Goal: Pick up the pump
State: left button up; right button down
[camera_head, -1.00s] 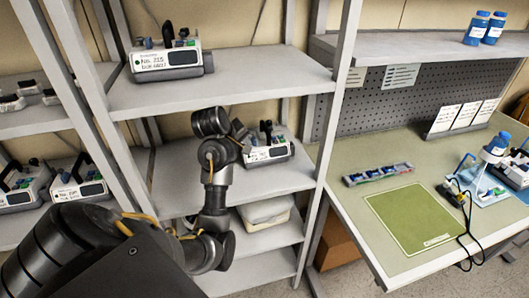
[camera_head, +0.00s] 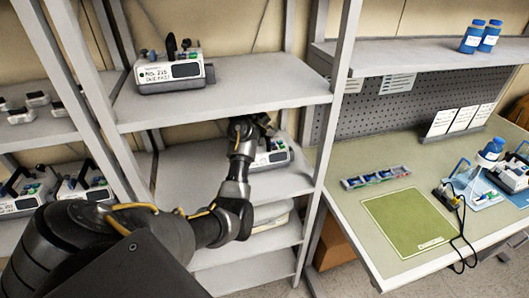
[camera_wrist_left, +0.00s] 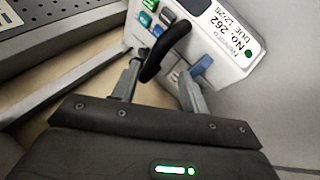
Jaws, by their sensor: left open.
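A white pump (camera_head: 272,154) with a dark screen sits on the middle shelf, partly hidden by my left arm. In the left wrist view the pump (camera_wrist_left: 222,45) shows a label reading No. 262, green and blue connectors, and a black looped handle (camera_wrist_left: 170,45). My left gripper (camera_head: 262,124) is over the pump in the head view. In the wrist view its two fingers are apart, with the lower part of the handle between them. I cannot tell whether either finger touches it. My right gripper is not in view.
Another pump (camera_head: 170,74) stands on the shelf above, and more pumps (camera_head: 85,185) are on the left rack. Shelf uprights (camera_head: 330,110) stand close to the arm. A workbench with a green mat (camera_head: 405,218) is at the right. A bin (camera_head: 268,218) is on a lower shelf.

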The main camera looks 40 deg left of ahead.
pick_arm(q)
jog(key=shift+w+a+p, duration=0.2)
jog(key=shift+w+p, duration=0.35)
jog(key=shift+w, duration=0.55)
jog(key=shift+w+f, duration=0.2)
jog(key=shift+f, duration=0.3)
jog(key=shift+s, duration=0.1)
grip_shut()
